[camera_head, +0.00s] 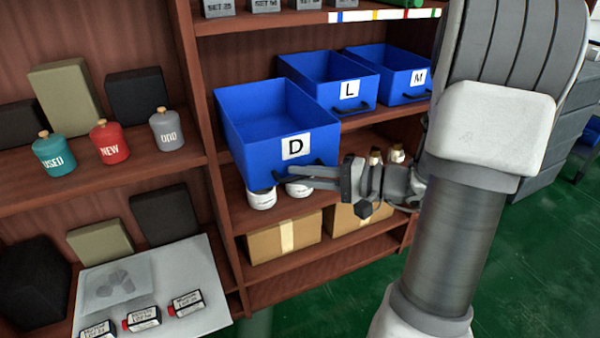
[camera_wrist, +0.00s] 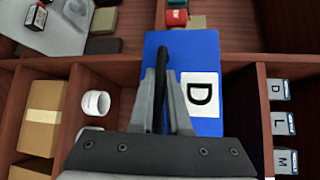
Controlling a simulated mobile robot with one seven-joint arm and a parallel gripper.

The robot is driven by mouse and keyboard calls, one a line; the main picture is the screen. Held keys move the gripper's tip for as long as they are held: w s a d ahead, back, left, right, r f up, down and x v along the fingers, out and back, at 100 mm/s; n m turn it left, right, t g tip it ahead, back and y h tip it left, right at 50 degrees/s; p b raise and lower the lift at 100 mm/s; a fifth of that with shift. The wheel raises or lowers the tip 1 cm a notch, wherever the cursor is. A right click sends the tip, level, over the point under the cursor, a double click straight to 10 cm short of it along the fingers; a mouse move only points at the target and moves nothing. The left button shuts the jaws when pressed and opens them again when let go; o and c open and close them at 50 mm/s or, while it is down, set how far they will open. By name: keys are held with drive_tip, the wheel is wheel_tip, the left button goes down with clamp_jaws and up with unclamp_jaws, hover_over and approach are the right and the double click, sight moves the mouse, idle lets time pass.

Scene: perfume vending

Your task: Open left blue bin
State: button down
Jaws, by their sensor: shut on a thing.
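The left blue bin, labelled D (camera_head: 258,148), sits on the middle shelf and sticks out past its front edge, farther forward than the L bin (camera_head: 323,86) and the M bin (camera_head: 396,74). Its open top shows an empty inside. My gripper (camera_head: 305,178) is at its front face. In the wrist view my gripper (camera_wrist: 163,80) is shut on the black handle (camera_wrist: 162,52) of the D bin, beside the white D label (camera_wrist: 201,94). The fingers partly hide the handle.
White jars (camera_head: 262,199) stand below the D bin, above cardboard boxes (camera_head: 285,237). Small gold-capped bottles (camera_head: 375,156) stand behind my gripper. Teal, red and grey jars (camera_head: 109,141) are on the left shelf. The green floor (camera_head: 330,300) in front is clear.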

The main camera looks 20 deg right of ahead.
idle(0.3)
drive_tip(key=c, duration=0.9)
unclamp_jaws()
drive_tip(key=shift+s+d, duration=0.1)
drive_tip(key=shift+s, duration=0.05)
drive_tip(key=p+v, duration=0.3)
drive_tip(key=v, duration=1.4)
drive_tip(key=shift+s+r, duration=0.1)
